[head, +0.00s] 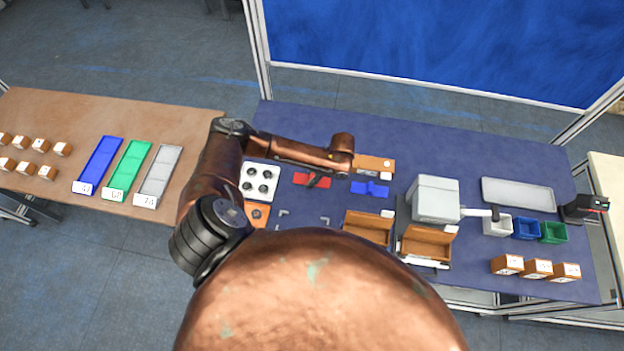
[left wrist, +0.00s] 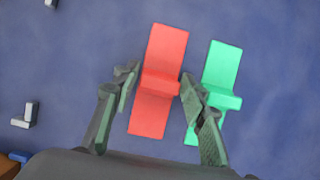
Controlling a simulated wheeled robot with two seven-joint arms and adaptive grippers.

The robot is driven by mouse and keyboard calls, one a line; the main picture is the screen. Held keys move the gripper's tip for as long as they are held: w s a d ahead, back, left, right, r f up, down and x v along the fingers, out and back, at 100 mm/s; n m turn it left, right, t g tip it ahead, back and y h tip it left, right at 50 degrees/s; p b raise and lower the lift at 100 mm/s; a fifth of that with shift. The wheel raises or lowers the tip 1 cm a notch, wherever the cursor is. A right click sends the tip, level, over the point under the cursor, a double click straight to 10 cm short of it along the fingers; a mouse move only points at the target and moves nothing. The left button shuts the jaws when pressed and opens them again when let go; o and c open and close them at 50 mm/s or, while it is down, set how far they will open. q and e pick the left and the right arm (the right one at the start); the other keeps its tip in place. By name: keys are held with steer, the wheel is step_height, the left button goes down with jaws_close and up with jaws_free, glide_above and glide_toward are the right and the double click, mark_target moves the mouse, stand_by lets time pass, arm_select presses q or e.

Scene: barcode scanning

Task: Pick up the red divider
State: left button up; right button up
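The red divider (left wrist: 160,75) lies flat on the blue-covered table, a strip with a raised ridge across its middle. In the head view the red divider (head: 299,179) is partly covered by my left gripper (head: 314,182). In the left wrist view my left gripper (left wrist: 158,77) is open and empty. Its fingers are on either side of the red divider near the ridge, the right one close to its edge. I cannot tell whether they touch it. My right gripper is not in view.
A green divider (left wrist: 222,75) lies just right of the red one, beside the right finger. A blue divider (head: 370,188) lies further right. A white tray with round holes (head: 246,170) stands to the left. Wooden boxes (head: 368,228) stand toward the near edge.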

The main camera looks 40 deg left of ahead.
arm_select(q)
steer(key=c, duration=0.6)
steer(key=shift+r, duration=0.1)
steer(key=shift+r, duration=0.5)
steer(key=s+d+r, duration=0.2)
steer(key=d+r, duration=0.2)
steer(key=s+d+r+b, duration=0.1)
steer(key=s+d+r, duration=0.1)
steer(key=d+r, duration=0.2)
steer(key=s+d+r, duration=0.2)
steer(key=d+r, duration=0.1)
steer(key=d, duration=0.1)
steer(key=shift+s+d+r+b, duration=0.15)
steer(key=shift+d+r+b, duration=0.15)
steer(key=shift+r, duration=0.1)
